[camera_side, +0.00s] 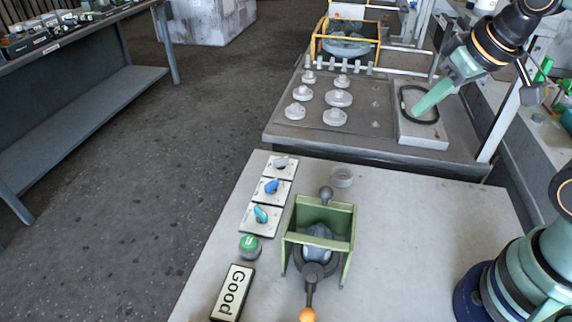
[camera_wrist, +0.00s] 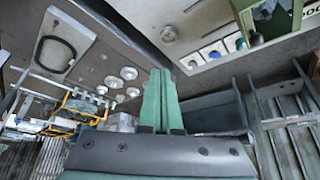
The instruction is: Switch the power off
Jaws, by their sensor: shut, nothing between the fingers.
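Three rotary switches on square plates stand in a row on the near grey table: a grey one (camera_side: 281,163), a blue one (camera_side: 271,186) and a teal one (camera_side: 261,214). A green round button (camera_side: 249,246) sits just below them in the side view. No label shows which one is the power switch. My gripper (camera_side: 416,110) is over the grey tray on the far bench, well away from the switches. Its green fingers are shut together and empty, as the wrist view also shows (camera_wrist: 161,72). The switches appear small at the upper right of the wrist view (camera_wrist: 214,54).
A green fixture (camera_side: 347,215) with an orange-knobbed lever (camera_side: 307,314) stands right of the switches. A pale disc (camera_side: 342,176) sits behind the fixture. Several grey parts (camera_side: 338,98) and a black ring (camera_side: 404,101) lie on the far bench.

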